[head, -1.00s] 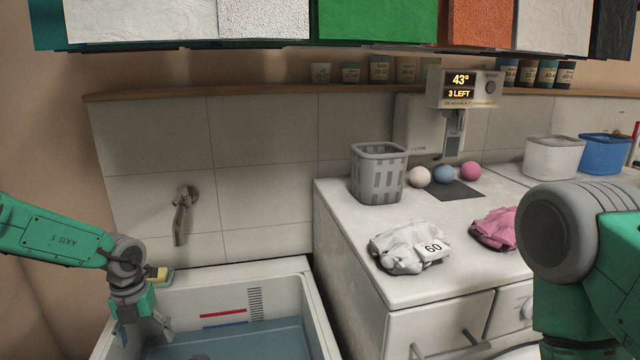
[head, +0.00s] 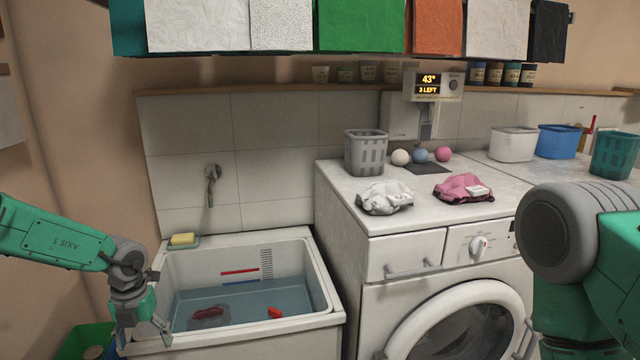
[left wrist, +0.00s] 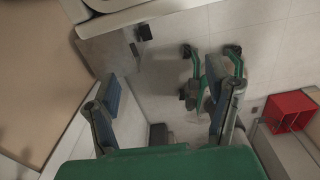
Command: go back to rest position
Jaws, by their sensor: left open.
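My left gripper (head: 146,338) hangs low at the left of the head view, in front of the sink's near left corner. Its fingers point down. A green and grey part of my right arm fills the right edge of the head view. My right gripper is out of the picture.
The sink (head: 331,300) holds water with dark and red items in it. A yellow sponge (head: 184,239) lies on its back left corner. The white washer (head: 440,225) carries a grey basket (head: 366,152), grey cloth (head: 385,197) and pink cloth (head: 462,187). A red box (left wrist: 290,110) stands on the floor.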

